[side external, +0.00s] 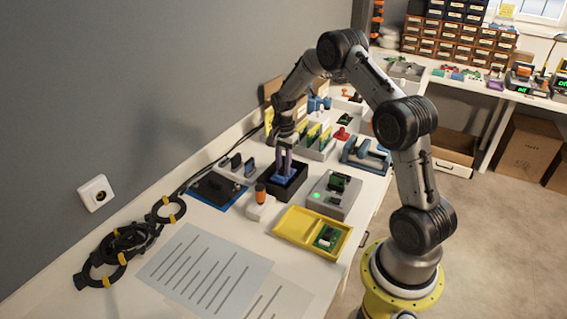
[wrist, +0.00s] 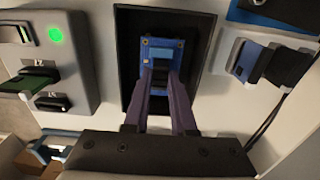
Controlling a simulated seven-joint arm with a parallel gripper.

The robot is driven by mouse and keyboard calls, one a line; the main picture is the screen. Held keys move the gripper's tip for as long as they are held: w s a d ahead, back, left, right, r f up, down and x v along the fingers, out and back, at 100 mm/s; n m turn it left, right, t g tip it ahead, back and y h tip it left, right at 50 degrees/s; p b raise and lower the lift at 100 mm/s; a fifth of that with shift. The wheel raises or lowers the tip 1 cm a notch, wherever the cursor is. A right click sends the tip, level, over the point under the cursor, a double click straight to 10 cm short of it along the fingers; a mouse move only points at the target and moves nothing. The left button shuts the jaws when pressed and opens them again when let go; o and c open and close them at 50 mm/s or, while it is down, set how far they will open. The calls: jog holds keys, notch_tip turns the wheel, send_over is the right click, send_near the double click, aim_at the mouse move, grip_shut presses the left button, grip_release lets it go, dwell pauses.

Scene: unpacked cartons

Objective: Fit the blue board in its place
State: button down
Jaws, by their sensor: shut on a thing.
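My gripper (side external: 285,160) points down over a black open box (side external: 296,186) on the bench. In the wrist view its two purple-grey fingers (wrist: 163,82) are shut on the blue board (wrist: 160,46). The board is in or just above the black box (wrist: 126,52); I cannot tell whether it touches the floor. The grey fixture (side external: 322,203) stands to the right of the box in the side view, with a lit green lamp and a green board (side external: 338,183) upright in it. The wrist view shows this fixture (wrist: 82,62) at left, with dark slots and number labels.
A yellow tray (side external: 291,222) with a green board lies in front. An orange-topped item (side external: 261,193) stands close to the box. A grey rack of yellow-green boards (side external: 317,138) and a blue vise-like tool (side external: 366,155) stand behind.

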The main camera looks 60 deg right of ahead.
jog(key=shift+f, duration=1.15)
jog(key=c, duration=0.7)
grip_release()
jog(key=shift+o, duration=0.2)
notch_tip(320, 180, up, 14)
